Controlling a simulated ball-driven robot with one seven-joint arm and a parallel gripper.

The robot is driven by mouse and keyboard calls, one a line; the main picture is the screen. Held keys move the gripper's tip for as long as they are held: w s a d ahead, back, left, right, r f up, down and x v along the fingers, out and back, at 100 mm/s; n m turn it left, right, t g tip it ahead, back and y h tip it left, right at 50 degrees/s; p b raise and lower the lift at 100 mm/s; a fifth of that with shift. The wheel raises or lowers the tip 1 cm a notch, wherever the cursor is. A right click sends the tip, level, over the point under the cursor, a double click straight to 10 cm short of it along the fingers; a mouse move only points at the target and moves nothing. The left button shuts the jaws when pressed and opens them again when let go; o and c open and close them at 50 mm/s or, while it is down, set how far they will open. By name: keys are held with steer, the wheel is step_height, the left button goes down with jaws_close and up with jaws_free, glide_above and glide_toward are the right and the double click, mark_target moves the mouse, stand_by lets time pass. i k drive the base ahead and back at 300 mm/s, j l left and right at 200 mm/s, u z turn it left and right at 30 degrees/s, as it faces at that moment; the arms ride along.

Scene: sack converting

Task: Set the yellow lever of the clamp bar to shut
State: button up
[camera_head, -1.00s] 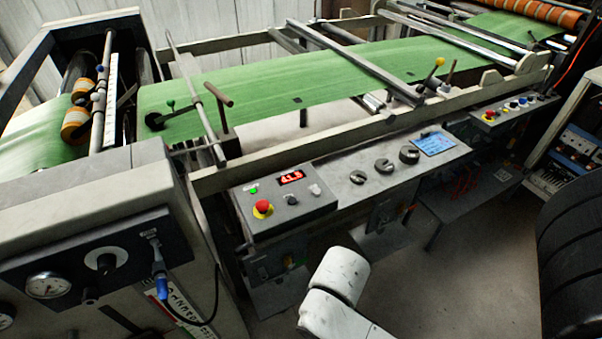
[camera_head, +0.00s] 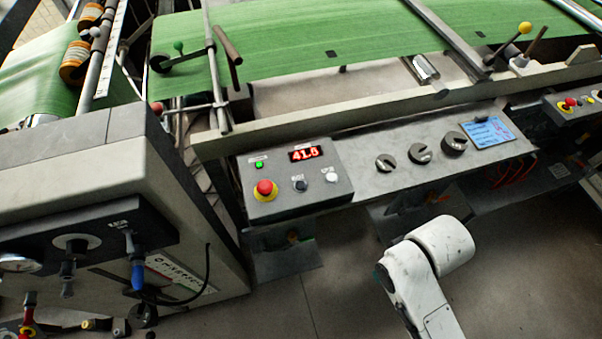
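The yellow-knobbed lever (camera_head: 525,28) stands at the upper right of the camera view, tilted up and to the right. It rises from the clamp bar (camera_head: 452,36), which crosses the green web (camera_head: 370,30) diagonally. Whether the clamp bar touches the web cannot be told. A dark handle stands just right of the lever. My white arm link shows at the lower centre right, well below the lever and in front of the control panel. My gripper is not in the picture.
A sloping control panel (camera_head: 365,170) with a red emergency button (camera_head: 264,187), knobs and a display reading about 41.6 runs along the machine's front. A pale rail (camera_head: 330,122) lies behind it. A green-knobbed lever (camera_head: 178,46) is at upper left. Grey floor is clear below.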

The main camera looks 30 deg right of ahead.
mark_target(525, 28)
steer(key=z, duration=1.4)
